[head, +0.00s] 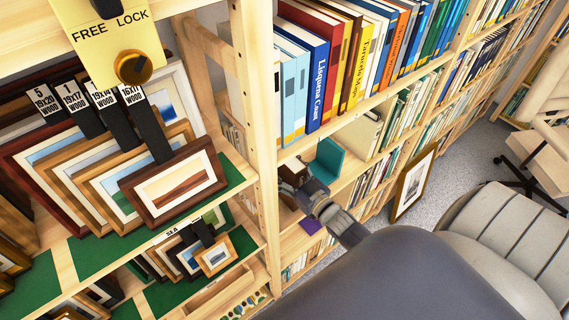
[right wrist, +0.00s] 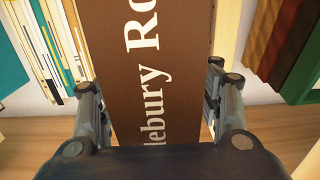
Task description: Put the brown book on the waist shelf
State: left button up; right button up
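The brown book (right wrist: 152,60) fills the middle of the right wrist view, with white lettering on its face. My right gripper (right wrist: 150,75) has one finger along each side of it, with no clear gap at the fingertips, and looks shut on it. In the head view the gripper (head: 312,193) is at a compartment of the lower bookcase, and the dark brown book (head: 292,173) shows beside its fingers. The book's lower part is hidden by the gripper. My left gripper is not in view.
A teal book (head: 328,160) stands right of the gripper. A wooden upright (head: 262,110) is close to its left. A row of books (head: 350,65) fills the shelf above. A framed print (head: 413,183) leans on the bookcase at floor level. Hanging framed prints (head: 175,187) are at left.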

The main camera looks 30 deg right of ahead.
jog(key=shift+f, duration=0.25)
jog(key=shift+s, duration=0.4)
jog(key=s, duration=0.7)
jog(key=s+d, duration=0.1)
jog(key=s, duration=0.3)
jog(key=shift+s+r, duration=0.1)
jog(key=shift+r, duration=0.1)
